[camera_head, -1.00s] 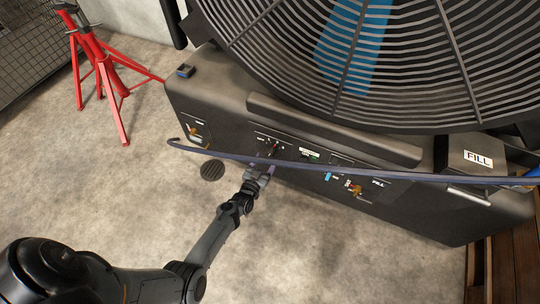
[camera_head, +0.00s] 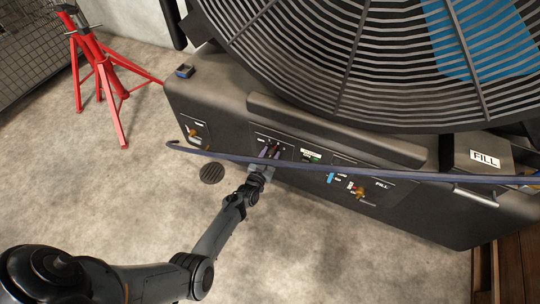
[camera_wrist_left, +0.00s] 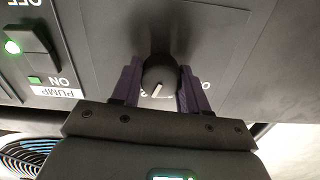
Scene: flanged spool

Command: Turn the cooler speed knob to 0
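The cooler speed knob (camera_wrist_left: 159,76) is dark and round with a pale pointer line. The dial marks are too small to read. My right gripper is not in view.
A thin dark bar (camera_head: 320,170) crosses in front of the panels, close to my left wrist. A green-lit pump switch (camera_wrist_left: 33,46) lies beside the knob. Brass valves (camera_head: 358,191) sit on the front. A red stand (camera_head: 105,80) is at the left. The floor in front is clear.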

